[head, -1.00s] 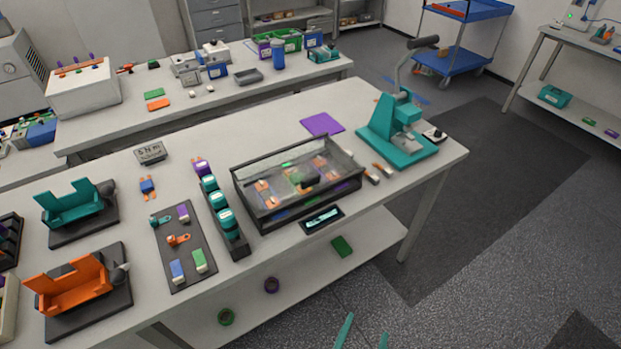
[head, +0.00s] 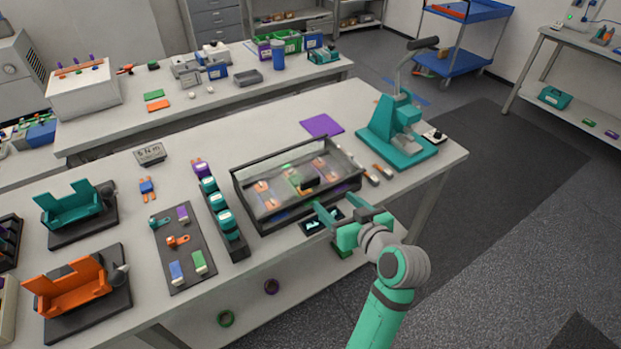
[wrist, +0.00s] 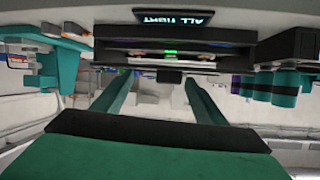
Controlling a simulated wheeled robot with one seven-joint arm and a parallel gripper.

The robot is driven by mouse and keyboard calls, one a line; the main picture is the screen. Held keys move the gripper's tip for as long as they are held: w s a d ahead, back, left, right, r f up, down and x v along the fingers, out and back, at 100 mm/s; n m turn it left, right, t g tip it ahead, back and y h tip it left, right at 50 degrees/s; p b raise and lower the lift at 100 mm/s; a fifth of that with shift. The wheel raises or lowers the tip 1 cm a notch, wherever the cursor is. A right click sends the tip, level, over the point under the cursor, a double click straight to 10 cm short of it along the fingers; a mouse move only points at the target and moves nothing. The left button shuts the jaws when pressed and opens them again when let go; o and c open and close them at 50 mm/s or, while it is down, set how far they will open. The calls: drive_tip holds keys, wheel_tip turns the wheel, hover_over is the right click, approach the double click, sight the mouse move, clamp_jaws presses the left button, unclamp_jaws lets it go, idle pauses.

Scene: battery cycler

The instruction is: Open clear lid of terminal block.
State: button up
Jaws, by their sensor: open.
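The terminal block is a dark-framed box (head: 262,222) in the middle of the near bench, with orange and green parts inside. Its clear lid (head: 275,183) lies down over the top. A small dark handle (head: 309,183) is at the lid's front edge; it also shows in the wrist view (wrist: 170,76). My gripper (head: 333,204) is open and empty, just in front of the box's front right part. Its fingers point towards the handle, and I see no contact. In the wrist view the handle appears between the fingertips (wrist: 159,76), beyond them.
A small lit display (head: 312,226) lies in front of the box, partly covered by my gripper. A row of teal-capped posts (head: 222,215) stands left of the box. A teal press (head: 398,135) stands to the right. A purple mat (head: 322,125) lies behind.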

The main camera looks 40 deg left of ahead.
sight(311, 179)
drive_tip(key=w+a, duration=0.1)
drive_tip(key=a, duration=0.2)
drive_tip(key=w+a+n+g, duration=0.1)
drive_tip(key=a, duration=0.3)
drive_tip(key=w+a+n, duration=0.1)
drive_tip(key=a, duration=0.3)
drive_tip(key=shift+w, duration=0.25)
